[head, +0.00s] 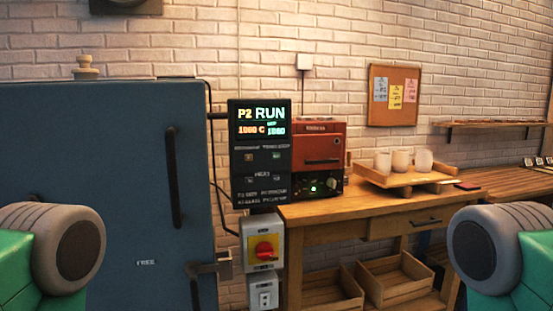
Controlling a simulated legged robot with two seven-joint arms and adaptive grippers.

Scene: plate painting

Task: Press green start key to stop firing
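The black kiln controller (261,152) hangs on the wall right of the big blue kiln (100,190). Its lit display (261,122) reads "P2 RUN", with "1060 C" in orange and what looks like "1060" in green-blue. Small dark keys with faint marks sit below the display; they are too small to tell which is the green start key. Neither of my grippers shows. Only green and grey parts of my arms show, at the lower left and lower right, well apart from the controller.
A grey box with a red-and-yellow rotary switch (264,249) is below the controller. A red small kiln (320,143) with a green light stands on the wooden bench (330,207). A wooden tray (381,177) holds white cups. The blue kiln's handle and latch stick out.

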